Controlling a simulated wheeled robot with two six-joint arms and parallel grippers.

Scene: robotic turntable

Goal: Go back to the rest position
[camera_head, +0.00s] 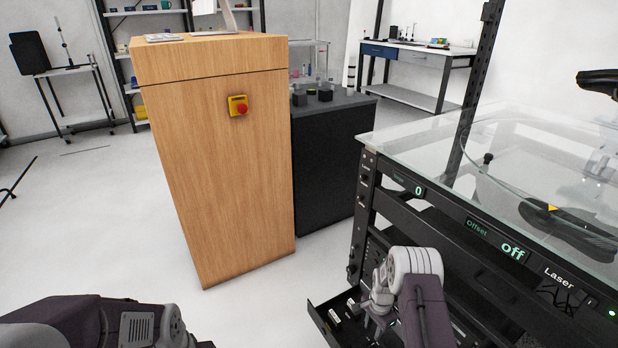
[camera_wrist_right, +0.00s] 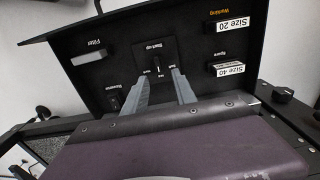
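My right gripper (camera_head: 362,306) is low at the front of the black equipment rack (camera_head: 368,200), over a pulled-out black panel (camera_head: 326,316). In the right wrist view its two grey fingers (camera_wrist_right: 161,82) are apart, with nothing held between them. Just beyond the fingertips is a small dark knob (camera_wrist_right: 157,66) under a "Start-up" label. I cannot tell whether a finger touches it. My left arm (camera_head: 95,325) shows at the lower left, and its gripper is outside the picture.
A wooden cabinet (camera_head: 225,170) with a red-and-yellow emergency button (camera_head: 238,106) stands left of the rack, beside a dark cabinet (camera_head: 325,165). A glass top (camera_head: 430,140) covers the rack.

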